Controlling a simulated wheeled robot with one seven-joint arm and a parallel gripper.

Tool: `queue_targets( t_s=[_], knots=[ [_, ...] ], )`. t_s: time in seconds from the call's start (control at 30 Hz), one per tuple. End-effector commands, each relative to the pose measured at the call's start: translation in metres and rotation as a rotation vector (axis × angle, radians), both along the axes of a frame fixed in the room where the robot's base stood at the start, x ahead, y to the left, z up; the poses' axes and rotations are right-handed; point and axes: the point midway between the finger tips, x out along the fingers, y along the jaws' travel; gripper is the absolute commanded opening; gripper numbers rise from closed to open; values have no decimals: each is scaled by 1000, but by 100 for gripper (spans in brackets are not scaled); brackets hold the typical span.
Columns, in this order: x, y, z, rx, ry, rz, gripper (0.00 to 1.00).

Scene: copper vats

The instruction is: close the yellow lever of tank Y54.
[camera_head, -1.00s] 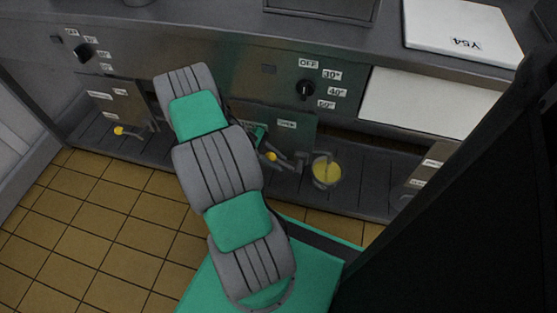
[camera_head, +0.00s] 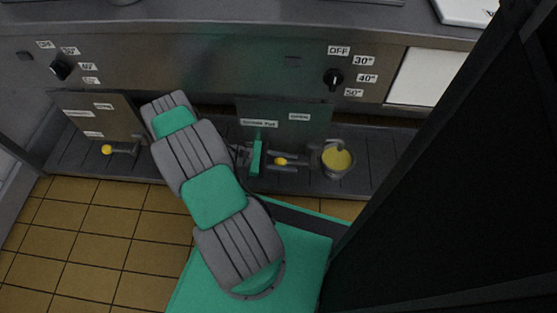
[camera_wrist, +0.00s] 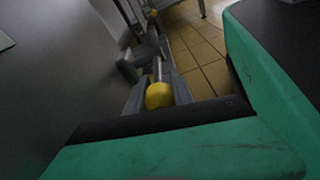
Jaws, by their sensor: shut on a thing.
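The yellow lever knob (camera_head: 281,161) sits low under the front panel, beside the spout. My gripper (camera_head: 288,161) is around it, with one grey finger on each side. In the wrist view the yellow knob (camera_wrist: 159,95) lies between the two fingers (camera_wrist: 158,98), which are shut on it. A metal rod runs away from the knob. A small metal bucket (camera_head: 350,165) with yellow liquid stands just right of the gripper, under the spout. The lid that bore the Y54 label (camera_head: 463,10) is cut off at the top right, with its label out of view.
A second yellow knob (camera_head: 107,150) shows at the left tank. A dial (camera_head: 333,79) with temperature labels is on the panel above. The grey ledge (camera_head: 372,180) runs below the panels. Tiled floor (camera_head: 95,230) is open at the left. A dark surface blocks the right.

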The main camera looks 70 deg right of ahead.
Motion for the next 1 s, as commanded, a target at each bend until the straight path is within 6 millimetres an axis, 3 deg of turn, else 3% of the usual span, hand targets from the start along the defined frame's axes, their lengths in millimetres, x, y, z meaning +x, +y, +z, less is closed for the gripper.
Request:
queue_targets(
  t_s=[0.4, 0.43, 0.5, 0.7, 1.0],
  knots=[
    [-3, 1, -3, 3, 7, 2, 0],
    [-3, 1, -3, 3, 7, 2, 30],
    [-3, 1, -3, 3, 7, 2, 36],
    [-4, 0, -2, 0, 7, 0, 50],
    [2, 1, 1, -1, 8, 2, 50]
  ],
)
